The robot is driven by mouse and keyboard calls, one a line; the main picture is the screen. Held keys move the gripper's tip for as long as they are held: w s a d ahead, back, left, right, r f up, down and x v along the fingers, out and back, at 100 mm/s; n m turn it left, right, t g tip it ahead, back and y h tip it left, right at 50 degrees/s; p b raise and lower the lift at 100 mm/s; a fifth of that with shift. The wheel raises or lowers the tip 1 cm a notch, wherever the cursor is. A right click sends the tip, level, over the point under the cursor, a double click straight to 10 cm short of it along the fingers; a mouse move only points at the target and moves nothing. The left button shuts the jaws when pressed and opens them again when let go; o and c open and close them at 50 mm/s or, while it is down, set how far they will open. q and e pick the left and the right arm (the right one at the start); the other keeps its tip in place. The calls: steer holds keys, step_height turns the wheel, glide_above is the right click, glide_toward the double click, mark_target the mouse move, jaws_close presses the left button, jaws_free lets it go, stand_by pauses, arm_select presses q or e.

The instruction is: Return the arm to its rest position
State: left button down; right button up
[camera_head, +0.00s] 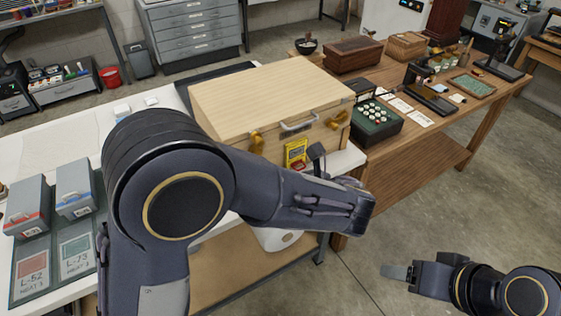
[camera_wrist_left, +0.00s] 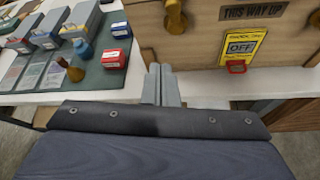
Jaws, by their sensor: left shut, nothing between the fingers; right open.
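My left arm crosses the front of the head view, before a pale wooden case (camera_head: 265,90). My left gripper (camera_wrist_left: 161,85) shows in the wrist view as two grey fingers pressed together with nothing between them. They point at the front of the case, which also shows in the wrist view (camera_wrist_left: 200,45), just left of its yellow label (camera_wrist_left: 243,45). My right gripper (camera_head: 396,272) is open and empty at the lower right, over bare floor, apart from the tables.
The case stands on a white table (camera_head: 30,150). Grey boxes (camera_head: 73,185) sit on a dark mat at the left. A wooden table (camera_head: 410,150) at the right holds a black box with white knobs (camera_head: 375,120), cards and wooden boxes. Floor at the right is clear.

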arm_select(q)
steer(key=shift+a, duration=0.1)
steer(key=s+a+n+g+h, duration=0.2)
steer(key=s+a+n+g, duration=0.2)
steer(key=a+n, duration=0.3)
steer(key=s+a+n+g+h, duration=0.25)
steer(key=s+a+n, duration=0.2)
steer(key=a, duration=0.45)
steer(key=s+a+n+t+h, duration=0.1)
steer(key=s+n+t+h, duration=0.1)
steer(key=s+n+h, duration=0.6)
steer(key=s+n, duration=0.5)
steer(key=n, duration=0.8)
steer(key=shift+s+a+r, duration=0.2)
steer(key=shift+a+r, duration=0.05)
steer(key=shift+r, duration=0.1)
